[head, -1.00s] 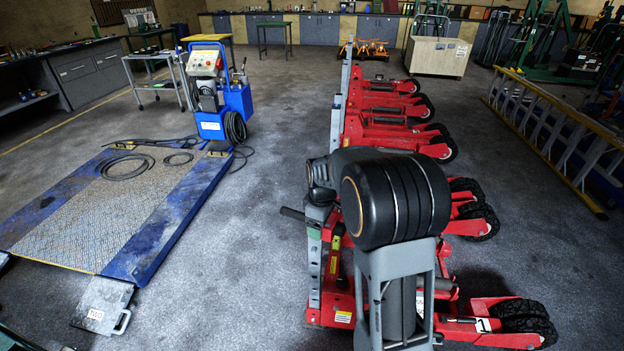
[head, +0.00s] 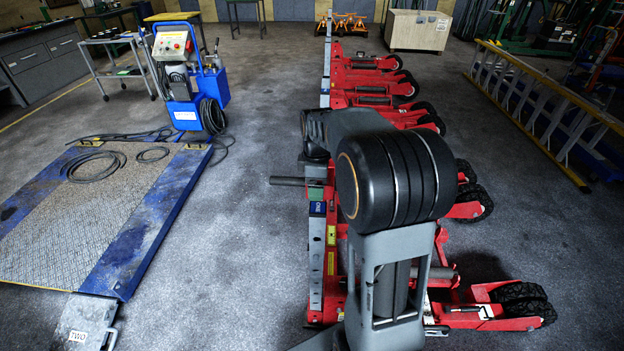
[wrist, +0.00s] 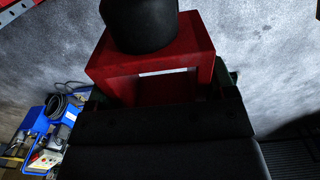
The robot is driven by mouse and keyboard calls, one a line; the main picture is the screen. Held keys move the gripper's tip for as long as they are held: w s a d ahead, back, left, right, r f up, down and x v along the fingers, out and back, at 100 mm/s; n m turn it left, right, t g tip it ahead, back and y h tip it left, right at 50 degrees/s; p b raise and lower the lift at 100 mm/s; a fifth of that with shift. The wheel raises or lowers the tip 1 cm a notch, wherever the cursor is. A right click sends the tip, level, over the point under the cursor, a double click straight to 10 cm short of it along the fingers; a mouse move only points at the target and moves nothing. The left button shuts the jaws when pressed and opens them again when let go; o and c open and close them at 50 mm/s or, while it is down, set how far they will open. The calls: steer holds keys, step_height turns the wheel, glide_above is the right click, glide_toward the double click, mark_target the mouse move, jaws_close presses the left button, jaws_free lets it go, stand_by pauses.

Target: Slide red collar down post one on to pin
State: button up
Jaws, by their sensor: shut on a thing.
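In the wrist view, the dark jaws of my gripper (wrist: 155,112) are shut on a red box-like piece, which I take for the red collar (wrist: 205,62). It has an opening in its front. A thick black round grip (wrist: 140,25) stands against it. In the head view, a grey post (head: 316,262) with a blue tag (head: 317,208) rises beside the nearest red jack. A dark bar (head: 287,181) sticks out left near its upper part, beside a small green patch. My arm hides most of the collar and my gripper there. I cannot see the pin.
Several red trolley jacks (head: 375,100) stand in a row behind. A blue lift platform (head: 165,225) with a blue pump unit (head: 190,80) is at left. A yellow ladder (head: 545,110) lies at right. The grey floor between platform and jacks is clear.

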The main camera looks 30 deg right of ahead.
steer(key=shift+a, duration=0.35)
steer(key=shift+d+f, duration=0.1)
steer(key=shift+f, duration=0.25)
steer(key=b, duration=0.4)
glide_above(315, 217)
steer(key=w+d, duration=0.1)
steer(key=w, duration=0.1)
steer(key=shift+w+f, duration=0.15)
steer(key=shift+f, duration=2.4)
steer(key=shift+f+b, duration=2.4)
steer(key=shift+f, duration=1.65)
steer(key=o, duration=1.2)
steer(key=shift+o, duration=0.2)
